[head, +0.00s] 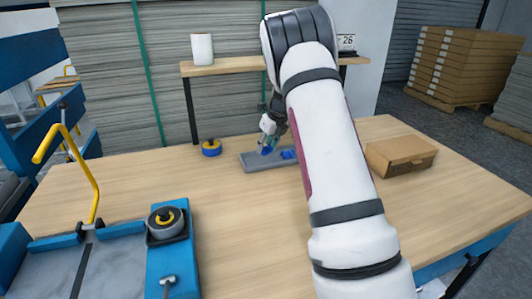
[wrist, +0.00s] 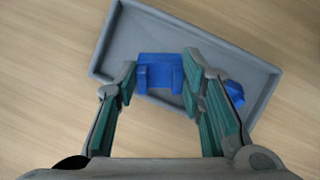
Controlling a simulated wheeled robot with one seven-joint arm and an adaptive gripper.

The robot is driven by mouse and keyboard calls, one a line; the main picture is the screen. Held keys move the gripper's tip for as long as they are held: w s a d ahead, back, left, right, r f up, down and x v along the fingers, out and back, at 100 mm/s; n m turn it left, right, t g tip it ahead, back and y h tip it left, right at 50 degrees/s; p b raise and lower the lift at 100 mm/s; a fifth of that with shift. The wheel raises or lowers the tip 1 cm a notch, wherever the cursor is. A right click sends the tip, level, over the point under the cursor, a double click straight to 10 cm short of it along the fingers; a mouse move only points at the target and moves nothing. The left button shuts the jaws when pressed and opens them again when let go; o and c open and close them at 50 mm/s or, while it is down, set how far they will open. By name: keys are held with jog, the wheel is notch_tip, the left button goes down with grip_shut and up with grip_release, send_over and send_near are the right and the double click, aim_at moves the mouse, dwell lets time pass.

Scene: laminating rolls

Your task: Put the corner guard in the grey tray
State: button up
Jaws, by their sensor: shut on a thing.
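The grey tray (head: 250,163) lies on the wooden bench, below my gripper. In the wrist view the tray (wrist: 108,45) fills the upper middle. My gripper (head: 268,143) is shut on a blue, bracket-shaped corner guard (wrist: 158,75), which sits between the fingertips over the tray. In the head view the held guard (head: 267,150) is small and partly hidden. I cannot tell whether it touches the tray floor. A second blue piece (wrist: 235,93) shows inside the tray beside the right finger, partly covered. It also shows in the head view (head: 289,154).
A blue and yellow roll (head: 211,148) stands left of the tray. A cardboard box (head: 401,155) is at the right. A blue trimmer with a yellow handle (head: 90,188) fills the front left. A shelf (head: 225,67) stands behind. The front middle bench is clear.

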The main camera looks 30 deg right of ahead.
aim_at(267, 149)
jog(key=shift+w+d+f, duration=0.1)
jog(key=shift+w+d, duration=0.3)
jog(key=shift+w, duration=0.2)
jog(key=shift+f, duration=1.7)
jog(key=shift+f, duration=0.2)
jog(key=o, duration=0.8)
jog(key=shift+r, duration=0.1)
